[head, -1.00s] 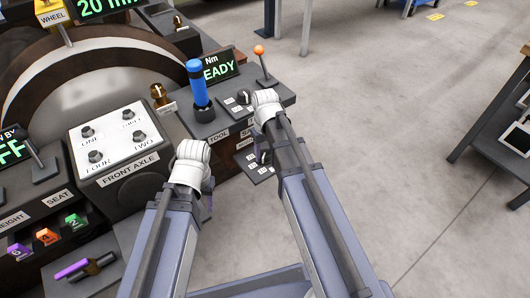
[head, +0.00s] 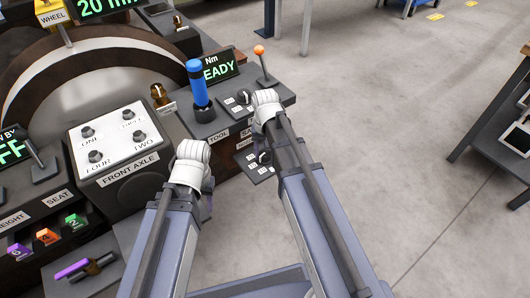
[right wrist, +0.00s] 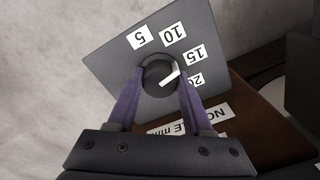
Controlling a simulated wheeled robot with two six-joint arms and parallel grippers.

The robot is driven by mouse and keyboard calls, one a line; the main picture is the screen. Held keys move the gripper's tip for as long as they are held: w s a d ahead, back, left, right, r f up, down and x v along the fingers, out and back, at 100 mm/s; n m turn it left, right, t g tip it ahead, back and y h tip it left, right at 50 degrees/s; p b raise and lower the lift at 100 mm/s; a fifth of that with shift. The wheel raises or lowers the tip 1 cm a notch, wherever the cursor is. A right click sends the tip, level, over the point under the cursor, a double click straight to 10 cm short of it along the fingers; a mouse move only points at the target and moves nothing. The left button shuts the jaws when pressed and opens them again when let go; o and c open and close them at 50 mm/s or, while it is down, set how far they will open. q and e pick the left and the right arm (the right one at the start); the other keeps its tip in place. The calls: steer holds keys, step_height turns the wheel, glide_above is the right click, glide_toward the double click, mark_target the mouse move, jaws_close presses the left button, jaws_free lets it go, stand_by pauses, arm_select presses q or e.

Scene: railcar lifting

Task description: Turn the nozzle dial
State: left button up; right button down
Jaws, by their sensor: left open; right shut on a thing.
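The nozzle dial (right wrist: 158,72) is a round dark knob with a white pointer on a square grey plate (right wrist: 112,72). Labels 5, 10, 15 and 20 curve around it. The pointer aims toward the 15 and 20 side; the right finger partly covers the 20. My right gripper (right wrist: 160,88) is shut on the dial, one purple finger on each side. In the head view the dial plate (head: 259,174) is low on the console, partly behind my right arm. My left gripper (head: 207,198) is open and empty in front of the console, its fingers mostly hidden by its wrist.
A blue-handled tool (head: 198,85) stands upright on the console, left of an orange-tipped lever (head: 263,65). The white FRONT AXLE panel (head: 112,145) is left of my left wrist. A dark table (head: 490,125) stands far right. The floor between is clear.

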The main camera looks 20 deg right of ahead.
mark_target(265, 153)
steer(key=m, duration=0.6)
steer(key=shift+m, duration=0.3)
steer(key=m, duration=0.6)
stand_by(0.5)
steer(key=shift+c, duration=1.5)
jaws_free()
arm_select(q)
steer(key=shift+r, duration=0.1)
arm_select(e)
step_height(265, 153, up, 8)
steer(key=p, duration=0.8)
arm_select(q)
step_height(265, 153, up, 8)
